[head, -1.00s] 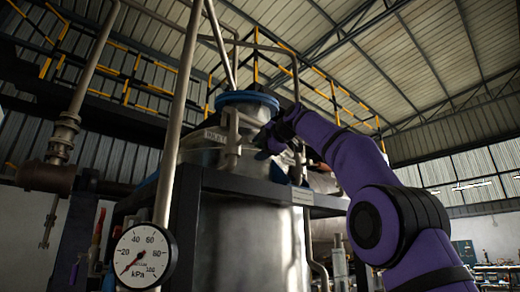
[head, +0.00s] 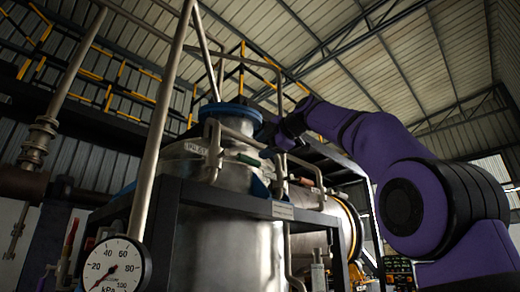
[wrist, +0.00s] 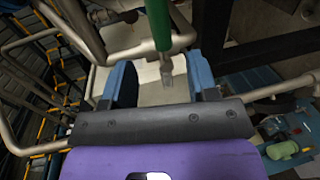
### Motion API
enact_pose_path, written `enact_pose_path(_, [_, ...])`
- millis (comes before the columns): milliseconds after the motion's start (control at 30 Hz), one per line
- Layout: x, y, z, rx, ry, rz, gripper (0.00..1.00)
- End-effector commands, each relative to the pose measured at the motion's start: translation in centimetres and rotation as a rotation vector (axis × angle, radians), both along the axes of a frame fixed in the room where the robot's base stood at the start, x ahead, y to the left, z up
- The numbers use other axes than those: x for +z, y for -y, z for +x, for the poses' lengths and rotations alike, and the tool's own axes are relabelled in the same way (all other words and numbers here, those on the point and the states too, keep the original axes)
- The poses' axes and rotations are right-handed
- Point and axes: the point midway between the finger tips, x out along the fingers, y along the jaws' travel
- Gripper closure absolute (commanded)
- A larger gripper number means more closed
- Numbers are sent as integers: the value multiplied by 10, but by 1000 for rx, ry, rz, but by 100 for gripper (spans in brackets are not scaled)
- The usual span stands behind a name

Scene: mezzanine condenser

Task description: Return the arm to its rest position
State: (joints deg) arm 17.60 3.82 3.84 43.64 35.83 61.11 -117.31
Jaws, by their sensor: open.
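My purple arm (head: 375,145) reaches from the right edge up and left to the top of the steel vessel. My gripper (head: 268,132) is beside the vessel's neck in the head view, small and partly hidden there. In the wrist view my gripper (wrist: 160,85) shows two blue fingers spread apart with nothing held between them. A green-handled metal lever (wrist: 158,28) shows just beyond the fingertips; I cannot tell whether it touches them.
The steel vessel (head: 235,240) stands in a dark frame (head: 165,225) with pipes around it. A pressure gauge (head: 113,268) is at the lower left. A large horizontal cylinder (head: 325,215) lies behind my arm. A green bottle-like thing (wrist: 283,150) shows in the wrist view.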

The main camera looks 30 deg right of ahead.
Motion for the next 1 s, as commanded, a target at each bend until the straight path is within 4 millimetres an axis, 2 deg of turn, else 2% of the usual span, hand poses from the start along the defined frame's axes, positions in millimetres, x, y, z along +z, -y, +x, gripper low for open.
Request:
enact_pose_path(500, [0, 0, 0, 0, -2, 2, 46])
enact_pose_path(633, [-9, -4, -3, -14, -35, 38, 46])
enact_pose_path(767, [-37, -11, -11, -63, -141, 150, 46])
enact_pose_path(1000, [-126, -27, -46, -237, -401, 433, 46])
